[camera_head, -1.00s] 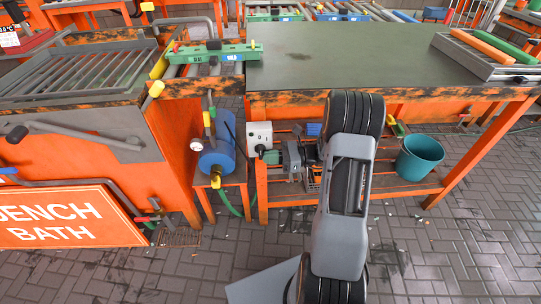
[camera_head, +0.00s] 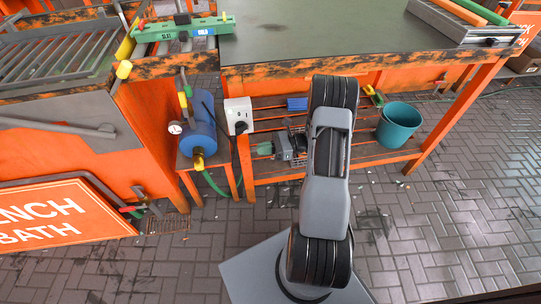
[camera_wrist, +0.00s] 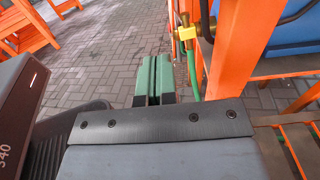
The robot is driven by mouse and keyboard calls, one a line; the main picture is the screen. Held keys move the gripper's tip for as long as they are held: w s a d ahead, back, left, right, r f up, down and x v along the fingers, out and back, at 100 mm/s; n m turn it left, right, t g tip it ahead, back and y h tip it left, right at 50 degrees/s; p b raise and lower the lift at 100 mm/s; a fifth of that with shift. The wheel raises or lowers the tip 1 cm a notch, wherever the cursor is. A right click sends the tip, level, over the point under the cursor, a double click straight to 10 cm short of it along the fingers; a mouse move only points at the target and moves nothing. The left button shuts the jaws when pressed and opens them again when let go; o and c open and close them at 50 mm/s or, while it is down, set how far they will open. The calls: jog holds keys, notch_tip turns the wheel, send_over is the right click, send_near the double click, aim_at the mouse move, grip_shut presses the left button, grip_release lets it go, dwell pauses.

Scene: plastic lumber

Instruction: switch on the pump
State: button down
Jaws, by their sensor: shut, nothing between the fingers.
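The blue cylinder (camera_head: 198,134), with a round gauge (camera_head: 175,128) and a yellow fitting at its lower end, appears to be the pump unit. It sits on a low orange stand. A white socket box (camera_head: 238,108) with a black plug is on the bench leg to its right. A switch on it is too small to make out. My gripper (camera_head: 265,148), with green fingertips, is below and right of the box, apart from it and pointing left. In the wrist view its fingertips (camera_wrist: 153,80) are together and empty. The blue cylinder shows there at upper right (camera_wrist: 295,35).
A green hose (camera_head: 214,184) hangs from the yellow fitting, close to the fingertips in the wrist view. Orange bench legs (camera_head: 245,170) stand close by. A teal bucket (camera_head: 398,125) is on the lower shelf at right. Open paving lies in front.

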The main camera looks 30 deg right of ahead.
jog(key=shift+s+d+f, duration=0.15)
jog(key=shift+d+f, duration=0.25)
jog(key=shift+f, duration=0.4)
jog(key=shift+s+d+f, duration=0.1)
jog(key=shift+d+f, duration=0.35)
jog(key=shift+f, duration=0.3)
jog(key=shift+s+d+f, duration=0.15)
jog(key=shift+d+f, duration=0.25)
jog(key=shift+f, duration=0.4)
jog(key=shift+r, duration=0.1)
